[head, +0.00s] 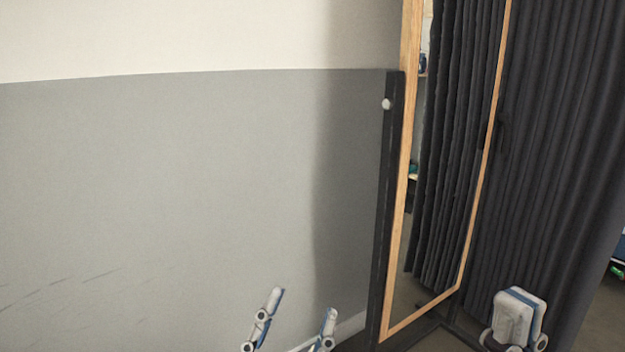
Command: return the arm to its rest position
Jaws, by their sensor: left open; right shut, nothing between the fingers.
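My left gripper (303,304) shows at the bottom of the head view, left of the mirror stand. Its two white and blue fingers point up and stand apart, with nothing between them. My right gripper (518,306) is at the bottom right, in front of the dark curtain. Its fingers are together and hold nothing. Most of both arms is below the picture's edge, so their full pose is hidden.
A tall wood-framed mirror (455,140) on a black stand (386,200) stands right of centre, beyond the grippers. A dark pleated curtain (550,150) hangs at right. A grey and cream wall (170,190) fills the left. Some floor shows at lower right.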

